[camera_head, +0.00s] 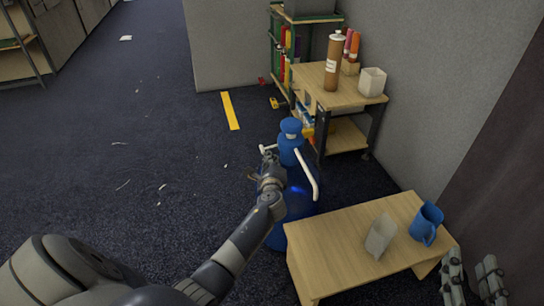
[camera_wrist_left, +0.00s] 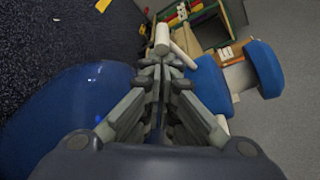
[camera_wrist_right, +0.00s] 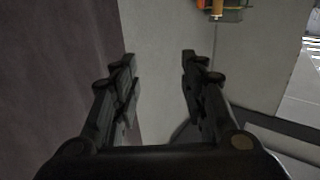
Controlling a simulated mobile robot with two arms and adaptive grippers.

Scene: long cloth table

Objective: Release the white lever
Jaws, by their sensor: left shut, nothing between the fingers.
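A blue container (camera_head: 290,203) with a blue neck and cap (camera_head: 290,127) stands on the floor, partly hidden by my left arm. A long bent white bar (camera_head: 308,172) slopes down on its right, and a short white piece (camera_head: 267,148) sticks out on the left; I cannot tell for sure which is the lever. My left gripper (camera_head: 269,157) is shut and empty beside the neck. In the left wrist view a round white end (camera_wrist_left: 162,38) lies just beyond its fingertips, apparently not gripped. My right gripper (camera_wrist_right: 158,72) is open and empty.
A wooden shelf (camera_head: 325,90) with a brown bottle (camera_head: 333,63) and a white cup (camera_head: 371,82) stands behind. The carpet on the left is mostly clear.

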